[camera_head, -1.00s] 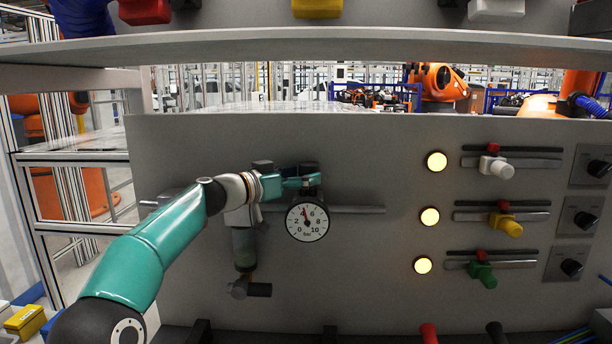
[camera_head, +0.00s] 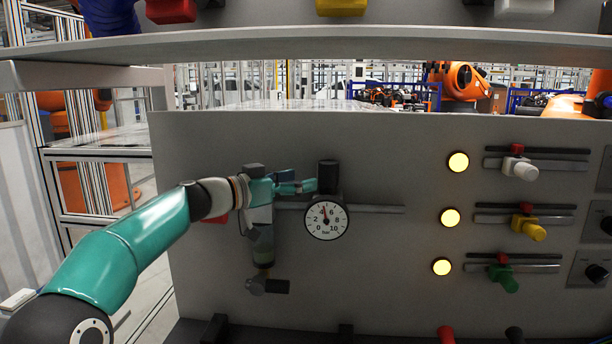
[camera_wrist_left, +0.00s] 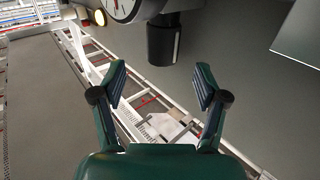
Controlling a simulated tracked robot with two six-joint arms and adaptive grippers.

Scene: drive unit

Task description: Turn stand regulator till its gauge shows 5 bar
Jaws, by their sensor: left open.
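The stand regulator's black knob (camera_head: 328,175) stands upright above its round white gauge (camera_head: 326,221) on the grey panel. The gauge needle points up and slightly left, between about 4 and 5 bar; the exact value is too small to read. My left gripper (camera_head: 308,186) is just left of the knob, apart from it. In the left wrist view, my left gripper (camera_wrist_left: 160,82) is open and empty, with the knob (camera_wrist_left: 162,42) beyond the fingertips and part of the gauge (camera_wrist_left: 125,6) at the top edge. My right gripper is not in view.
A horizontal pipe (camera_head: 375,209) runs right from the gauge. A filter unit (camera_head: 262,245) hangs below my left wrist. Several lit yellow lamps and sliders, such as the green one (camera_head: 505,280), are on the right. A shelf (camera_head: 330,43) crosses above.

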